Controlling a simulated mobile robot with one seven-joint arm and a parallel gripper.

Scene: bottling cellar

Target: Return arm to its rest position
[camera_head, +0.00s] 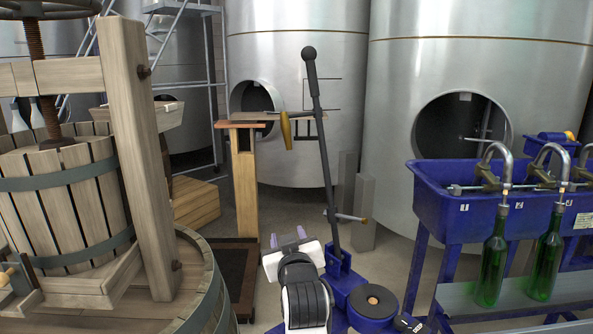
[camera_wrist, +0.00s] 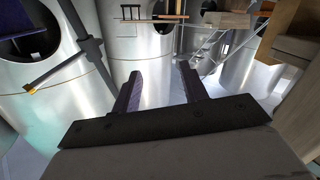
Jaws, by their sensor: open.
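My gripper (camera_head: 287,237) is in the lower middle of the head view, at the end of my white and black arm. Its two purple fingers point away from the head camera. In the wrist view my gripper (camera_wrist: 160,74) shows its two dark fingers apart, with nothing between them. The rest of my arm is cut off by the bottom edge of the head view.
A blue corking stand (camera_head: 345,275) with a tall black lever (camera_head: 322,130) rises close right of my gripper. A wooden press (camera_head: 135,150) stands left. A blue filler trough (camera_head: 440,205) with green bottles (camera_head: 492,265) is right. Steel tanks (camera_head: 300,60) stand behind.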

